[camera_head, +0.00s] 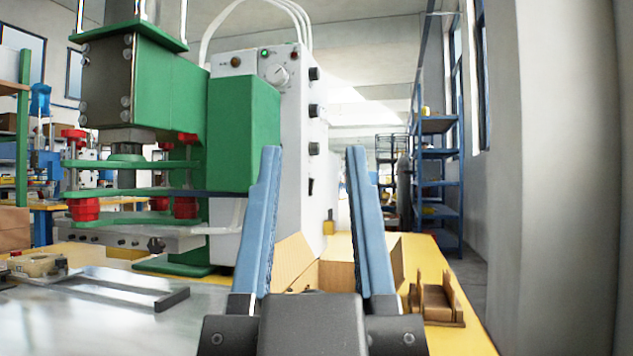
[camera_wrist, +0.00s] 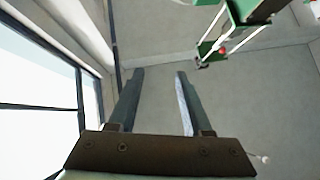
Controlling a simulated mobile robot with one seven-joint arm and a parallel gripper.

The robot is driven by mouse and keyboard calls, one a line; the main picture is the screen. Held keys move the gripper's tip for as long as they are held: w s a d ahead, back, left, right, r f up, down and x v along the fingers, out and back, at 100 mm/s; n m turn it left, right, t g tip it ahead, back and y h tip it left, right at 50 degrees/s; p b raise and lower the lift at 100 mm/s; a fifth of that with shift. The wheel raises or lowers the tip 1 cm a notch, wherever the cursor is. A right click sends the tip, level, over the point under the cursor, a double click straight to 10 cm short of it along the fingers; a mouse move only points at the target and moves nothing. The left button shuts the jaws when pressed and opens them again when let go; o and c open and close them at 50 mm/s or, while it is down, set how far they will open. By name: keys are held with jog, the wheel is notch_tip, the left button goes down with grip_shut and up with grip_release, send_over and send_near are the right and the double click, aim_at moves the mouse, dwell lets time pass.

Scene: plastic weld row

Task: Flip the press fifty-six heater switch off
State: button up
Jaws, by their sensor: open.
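A green press (camera_head: 155,105) stands at the left of the head view, with a white control box (camera_head: 228,240) behind and beside it. The box's front has a round dial (camera_head: 277,75), a green light (camera_head: 264,53) and a red one (camera_head: 294,55). Several dark knobs or switches run down its right side, the lowest one (camera_head: 311,186) a small dark piece. I cannot tell which is the heater switch, or read any label. My gripper (camera_head: 313,150) is open and empty, fingers pointing up in front of the box. The wrist view also shows it (camera_wrist: 160,72) open, with nothing between the fingers.
A metal plate (camera_head: 90,310) lies at the left on the yellow table (camera_head: 455,325). An open cardboard box (camera_head: 337,274) sits behind my gripper, and a brown wooden holder (camera_head: 437,300) to its right. A blue shelf rack (camera_head: 436,185) and a pale wall are at the right.

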notch_tip(320, 180, up, 9)
jog(key=p, duration=0.7)
jog(key=shift+f, duration=0.2)
grip_shut()
notch_tip(320, 180, up, 9)
jog(key=p, duration=0.9)
jog(key=shift+f, duration=0.15)
